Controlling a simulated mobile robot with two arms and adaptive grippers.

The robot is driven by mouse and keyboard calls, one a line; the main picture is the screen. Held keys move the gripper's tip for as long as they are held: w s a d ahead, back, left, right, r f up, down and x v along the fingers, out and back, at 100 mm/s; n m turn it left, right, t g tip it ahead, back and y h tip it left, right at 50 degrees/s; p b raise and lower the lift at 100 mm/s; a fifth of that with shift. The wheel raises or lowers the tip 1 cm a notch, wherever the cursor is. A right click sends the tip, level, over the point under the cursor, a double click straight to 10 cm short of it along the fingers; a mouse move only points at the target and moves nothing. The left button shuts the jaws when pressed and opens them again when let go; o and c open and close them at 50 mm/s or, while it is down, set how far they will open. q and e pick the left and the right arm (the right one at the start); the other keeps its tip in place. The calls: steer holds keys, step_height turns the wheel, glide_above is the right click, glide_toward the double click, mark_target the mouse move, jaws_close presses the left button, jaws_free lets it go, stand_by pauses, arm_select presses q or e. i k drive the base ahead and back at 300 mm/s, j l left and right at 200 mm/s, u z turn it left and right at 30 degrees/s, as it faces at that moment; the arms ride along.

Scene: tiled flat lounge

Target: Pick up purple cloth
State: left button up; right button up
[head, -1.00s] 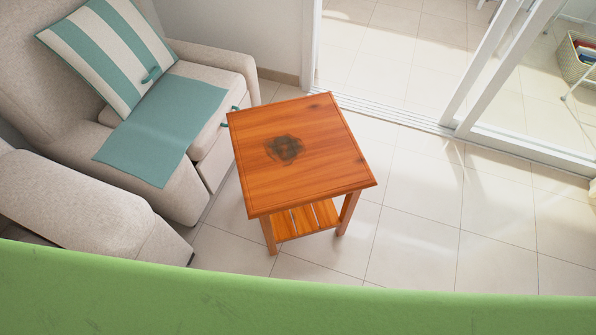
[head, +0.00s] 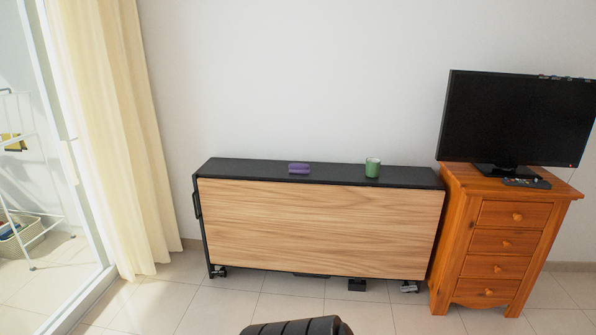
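A small purple cloth (head: 299,168), folded or rolled, lies on the black top of a low wood-fronted cabinet (head: 320,229) against the white wall. It sits left of the middle of the top, well ahead of me. Neither of my grippers shows clearly. A dark ribbed part at the bottom edge of the head view may be mine, but I cannot tell which part it is.
A green cup (head: 372,167) stands right of the cloth. A wooden drawer unit (head: 501,245) at right bears a television (head: 517,118) and a remote (head: 526,183). A cream curtain (head: 115,140) and glass door are at left. Tiled floor before the cabinet is clear.

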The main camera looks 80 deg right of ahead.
mark_target(304, 169)
steer(key=z, duration=2.75)
steer(key=u, duration=3)
steer(key=z, duration=3)
steer(key=i, duration=0.35)
